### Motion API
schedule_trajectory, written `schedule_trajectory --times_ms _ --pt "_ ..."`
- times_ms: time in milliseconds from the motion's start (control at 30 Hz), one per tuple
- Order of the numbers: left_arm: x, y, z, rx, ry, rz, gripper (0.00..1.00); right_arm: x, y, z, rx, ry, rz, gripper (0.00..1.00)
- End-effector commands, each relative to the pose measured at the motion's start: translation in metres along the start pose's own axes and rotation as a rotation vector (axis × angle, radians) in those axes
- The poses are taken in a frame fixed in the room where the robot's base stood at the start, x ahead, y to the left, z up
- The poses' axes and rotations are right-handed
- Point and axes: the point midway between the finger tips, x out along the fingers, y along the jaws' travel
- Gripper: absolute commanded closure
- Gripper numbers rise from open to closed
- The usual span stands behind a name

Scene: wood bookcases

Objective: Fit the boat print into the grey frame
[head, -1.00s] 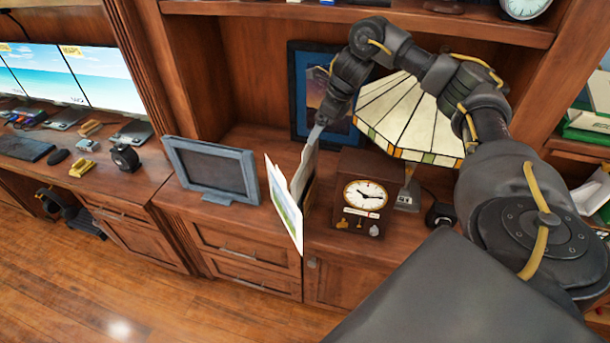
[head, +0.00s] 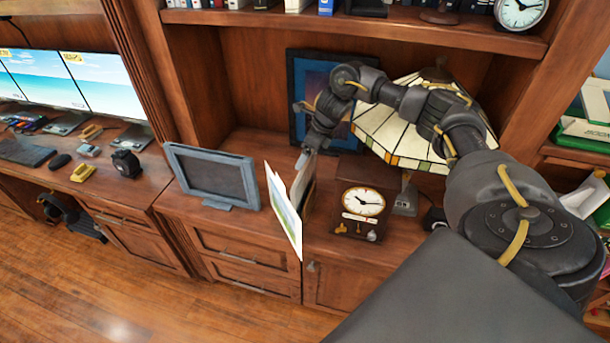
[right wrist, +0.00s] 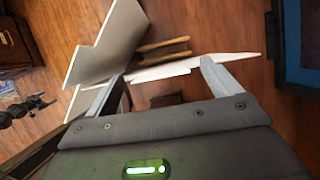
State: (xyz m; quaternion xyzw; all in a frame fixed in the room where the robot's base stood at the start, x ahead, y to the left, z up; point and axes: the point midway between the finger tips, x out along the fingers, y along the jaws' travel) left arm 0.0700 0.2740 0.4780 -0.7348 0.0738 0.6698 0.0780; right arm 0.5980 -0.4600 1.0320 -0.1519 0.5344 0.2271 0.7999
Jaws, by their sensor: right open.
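The grey frame (head: 211,175) stands upright on the cabinet top, left of centre, with a dark, empty-looking face. Several white-backed prints (head: 281,207) stand on edge to its right. The front one shows a blue and green picture; I cannot make out a boat. My right gripper (head: 302,160) is just above the prints, pointing down. In the right wrist view its fingers (right wrist: 163,72) are apart, with a white print edge (right wrist: 190,67) across the space between them. I cannot tell whether they touch it. My left gripper is not in view.
A wooden clock (head: 362,205) stands right of the prints, and a stained-glass lamp (head: 405,130) behind it. A blue-framed picture (head: 300,95) leans at the back. Wooden slats (right wrist: 165,48) show beside the prints. The cabinet top behind the grey frame is clear.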

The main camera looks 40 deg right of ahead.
Motion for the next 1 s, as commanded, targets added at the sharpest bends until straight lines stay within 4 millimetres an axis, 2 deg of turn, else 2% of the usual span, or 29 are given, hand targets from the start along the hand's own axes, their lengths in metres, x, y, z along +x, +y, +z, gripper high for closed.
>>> schedule_trajectory --times_ms 67,500,533,833,1000 --pt "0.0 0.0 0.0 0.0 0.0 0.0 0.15 0.0 0.0 0.0 0.0 0.0 0.0 0.11" --pt "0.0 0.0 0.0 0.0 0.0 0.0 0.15 0.0 0.0 0.0 0.0 0.0 0.0 0.69" --pt "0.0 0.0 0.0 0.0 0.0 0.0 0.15 0.0 0.0 0.0 0.0 0.0 0.0 0.71" --pt "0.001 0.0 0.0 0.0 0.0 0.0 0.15 -0.002 0.0 0.001 0.0 -0.002 0.0 0.71" --pt "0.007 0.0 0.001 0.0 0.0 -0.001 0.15 -0.014 -0.001 0.007 0.0 -0.004 -0.001 0.71"
